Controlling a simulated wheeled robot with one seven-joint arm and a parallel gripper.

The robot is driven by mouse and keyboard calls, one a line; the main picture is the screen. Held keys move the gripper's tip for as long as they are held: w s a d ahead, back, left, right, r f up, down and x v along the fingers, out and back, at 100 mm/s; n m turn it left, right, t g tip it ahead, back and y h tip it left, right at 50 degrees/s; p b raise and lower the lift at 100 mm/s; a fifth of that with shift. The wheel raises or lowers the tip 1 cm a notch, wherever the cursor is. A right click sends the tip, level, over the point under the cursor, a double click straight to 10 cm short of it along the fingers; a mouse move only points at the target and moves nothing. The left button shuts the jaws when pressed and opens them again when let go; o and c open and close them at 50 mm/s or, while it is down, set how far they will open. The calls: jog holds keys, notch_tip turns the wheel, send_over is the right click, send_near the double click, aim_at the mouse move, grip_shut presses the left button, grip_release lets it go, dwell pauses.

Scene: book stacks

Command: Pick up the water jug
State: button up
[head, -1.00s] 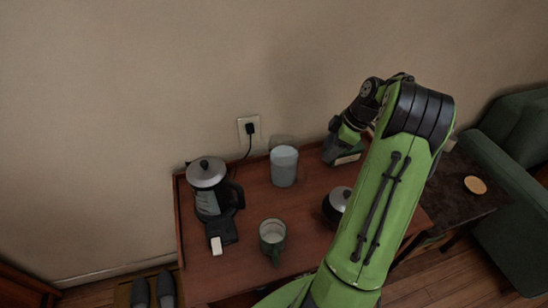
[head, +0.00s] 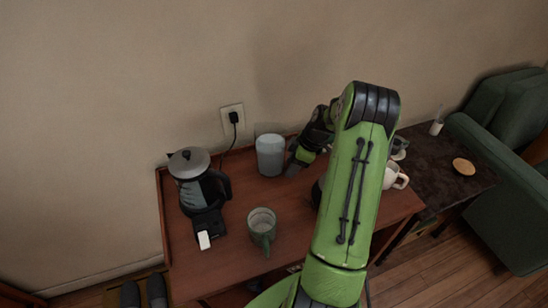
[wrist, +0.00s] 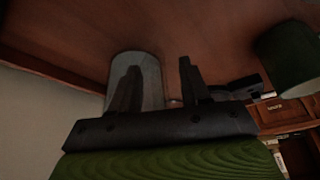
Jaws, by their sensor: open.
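A pale grey-blue cylindrical vessel (head: 270,157), which seems to be the water jug, stands upright at the back of the wooden table. It also shows in the wrist view (wrist: 151,78), behind and between my fingers, partly hidden by the left one. My gripper (head: 293,168) is just right of it in the head view, low over the table. In the wrist view my gripper (wrist: 158,65) has its two dark fingers apart, with nothing held. I cannot tell whether a finger touches the vessel.
A kettle (head: 190,165) with a silver lid stands at the left of the wooden table (head: 220,265). A green mug (head: 262,228) is at the front. A white mug (head: 393,177) is right of my arm. A wall socket with a plugged-in cord (head: 233,118) is behind.

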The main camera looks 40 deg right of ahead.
jog(key=shift+r, duration=0.1)
grip_shut()
jog(key=shift+r, duration=0.1)
dwell(1.1)
